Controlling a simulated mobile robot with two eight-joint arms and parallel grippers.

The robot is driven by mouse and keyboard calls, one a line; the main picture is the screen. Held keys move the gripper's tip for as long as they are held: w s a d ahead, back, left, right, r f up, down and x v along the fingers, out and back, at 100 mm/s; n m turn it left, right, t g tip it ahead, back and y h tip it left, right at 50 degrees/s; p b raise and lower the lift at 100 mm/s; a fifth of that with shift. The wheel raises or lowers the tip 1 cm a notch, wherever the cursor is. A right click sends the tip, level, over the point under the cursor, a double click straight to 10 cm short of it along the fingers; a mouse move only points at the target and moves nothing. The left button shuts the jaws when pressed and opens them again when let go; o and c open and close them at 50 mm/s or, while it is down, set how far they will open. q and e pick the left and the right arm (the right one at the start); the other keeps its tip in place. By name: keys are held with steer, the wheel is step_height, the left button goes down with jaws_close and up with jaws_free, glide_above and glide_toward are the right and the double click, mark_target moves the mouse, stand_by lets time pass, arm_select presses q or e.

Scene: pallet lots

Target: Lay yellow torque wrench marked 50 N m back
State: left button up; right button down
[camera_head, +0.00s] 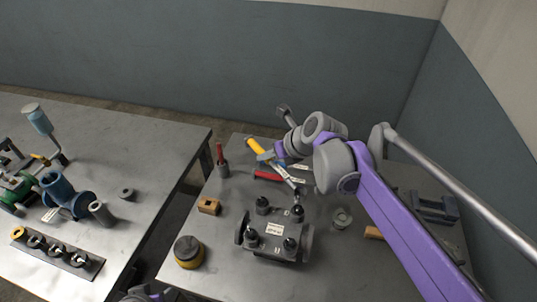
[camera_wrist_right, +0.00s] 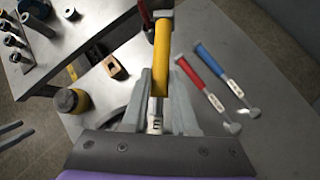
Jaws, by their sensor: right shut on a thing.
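The yellow torque wrench (camera_head: 254,146) is held in my right gripper (camera_head: 285,160), tilted above the right table. In the right wrist view the gripper (camera_wrist_right: 158,115) is shut on its shaft, and the yellow handle (camera_wrist_right: 165,60) extends away from the jaws. The 50 N m marking cannot be read. A red-handled wrench (camera_head: 267,175) lies below on the table; it also shows in the wrist view (camera_wrist_right: 190,68) beside a blue-handled wrench (camera_wrist_right: 207,62). Two spaced grey prongs at the wrist view's left edge look like my open left gripper (camera_wrist_right: 22,136).
A grey flanged valve body (camera_head: 274,232) stands at the table's front middle. Left of it are a wooden block (camera_head: 208,206), a yellow-and-black round item (camera_head: 188,252) and a red-topped holder (camera_head: 221,160). A grey vise-like block (camera_head: 435,208) is at right. Another table (camera_head: 150,165) stands left across a gap.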

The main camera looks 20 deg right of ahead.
arm_select(q)
step_height(320, 180, down, 8)
steer(key=s+b, duration=0.2)
steer(key=b, duration=0.5)
steer(key=shift+f+g, duration=0.15)
steer(key=shift+g, duration=0.15)
arm_select(e)
steer(key=shift+w+d+f+n+g+y, duration=0.25)
steer(key=shift+d+f+n+g+y, duration=0.75)
steer(key=shift+f, duration=1.9)
steer(key=shift+w+f+n+g+y, duration=0.25)
steer(key=shift+f+n+g, duration=0.2)
steer(key=shift+f+n, duration=1.8)
steer(key=shift+w+d+f+n+g+y, duration=0.25)
steer(key=shift+d+f+n+g+y, duration=0.4)
steer(key=shift+f, duration=2.85)
arm_select(q)
steer(key=shift+s+f+b, duration=0.15)
steer(key=shift+f+b, duration=0.2)
steer(key=shift+f, duration=0.1)
arm_select(e)
steer(key=shift+a+f, duration=0.15)
steer(key=shift+f, duration=0.45)
steer(key=c, duration=0.6)
jaws_free()
